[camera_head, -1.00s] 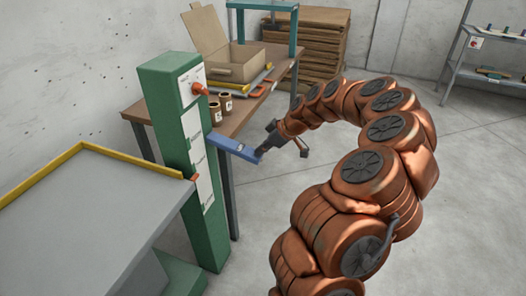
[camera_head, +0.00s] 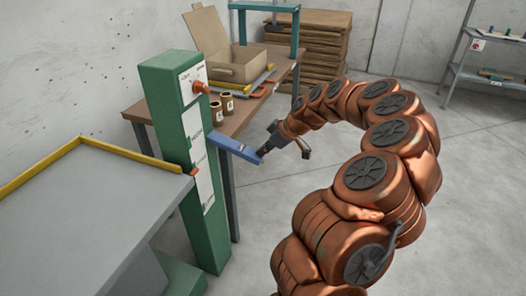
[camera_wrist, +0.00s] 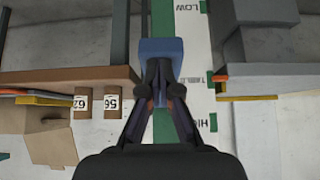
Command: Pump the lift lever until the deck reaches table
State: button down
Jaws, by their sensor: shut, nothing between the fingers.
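The blue lift lever (camera_head: 233,147) sticks out from the green column (camera_head: 168,82). My gripper (camera_head: 263,151) is shut and empty, with its tips at the lever's outer end. In the wrist view, which is upside down, the shut fingertips (camera_wrist: 160,66) overlap the blue lever (camera_wrist: 162,48); whether they touch it is unclear. The grey deck (camera_head: 85,215) with a yellow rim is left of the column. Its orange pointer (camera_head: 194,171) is by the white scale (camera_head: 203,170).
A red-orange knob (camera_head: 201,88) is on the column's upper front. A shelf (camera_head: 490,75) is far right. The floor right of my arm is clear.

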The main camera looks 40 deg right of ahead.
jog(key=s+d+f+v, duration=0.1)
jog(key=v, duration=1.1)
jog(key=shift+s+r+b, duration=0.25)
jog(key=shift+s+b, duration=0.05)
jog(key=shift+b, duration=0.15)
jog(key=shift+d, duration=0.1)
dwell(1.3)
